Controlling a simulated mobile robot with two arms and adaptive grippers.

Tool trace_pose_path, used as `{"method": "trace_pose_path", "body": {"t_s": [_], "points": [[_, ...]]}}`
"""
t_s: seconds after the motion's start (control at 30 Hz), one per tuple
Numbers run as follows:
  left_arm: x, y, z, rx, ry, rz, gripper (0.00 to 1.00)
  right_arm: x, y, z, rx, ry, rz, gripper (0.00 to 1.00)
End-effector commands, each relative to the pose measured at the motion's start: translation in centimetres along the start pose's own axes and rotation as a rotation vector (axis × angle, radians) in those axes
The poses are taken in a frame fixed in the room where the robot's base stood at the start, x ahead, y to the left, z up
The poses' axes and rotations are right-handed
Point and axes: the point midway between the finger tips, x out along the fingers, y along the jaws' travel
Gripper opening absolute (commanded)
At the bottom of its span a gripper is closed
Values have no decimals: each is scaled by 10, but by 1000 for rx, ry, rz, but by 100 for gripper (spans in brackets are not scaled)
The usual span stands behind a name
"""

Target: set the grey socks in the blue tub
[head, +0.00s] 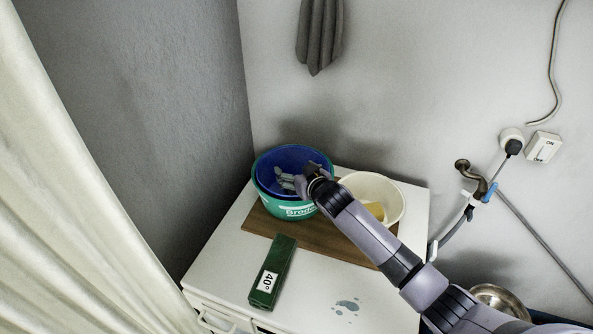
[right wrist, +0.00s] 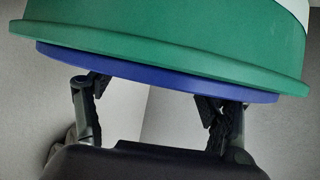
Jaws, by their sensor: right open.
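The blue tub (head: 291,158) is nested inside a green tub (head: 296,209) with white lettering, on the white cabinet. Grey shapes that look like the grey socks (head: 285,181) lie inside the blue tub; I cannot clearly separate them from the gripper's fingers. My right gripper (head: 303,184) is open at the right side of the blue tub, over its inside. My left gripper is not in view.
A cream bowl (head: 396,199) with a yellow thing stands close on the right, under my arm. A brown board (head: 330,243) lies beneath. Grey cloth (head: 320,35) hangs above; a tap (head: 474,172) is at right.

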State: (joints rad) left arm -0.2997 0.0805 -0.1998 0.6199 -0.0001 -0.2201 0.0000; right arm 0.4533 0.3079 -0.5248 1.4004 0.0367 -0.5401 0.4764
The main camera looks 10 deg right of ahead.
Motion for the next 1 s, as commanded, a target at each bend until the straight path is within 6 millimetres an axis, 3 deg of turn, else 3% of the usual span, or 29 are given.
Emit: {"method": "trace_pose_path", "body": {"t_s": [0.57, 1.0], "points": [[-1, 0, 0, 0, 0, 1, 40, 0, 0, -1, 0, 0, 0, 75], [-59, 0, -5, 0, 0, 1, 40, -23, 0, -56, 2, 0, -1, 75]]}}
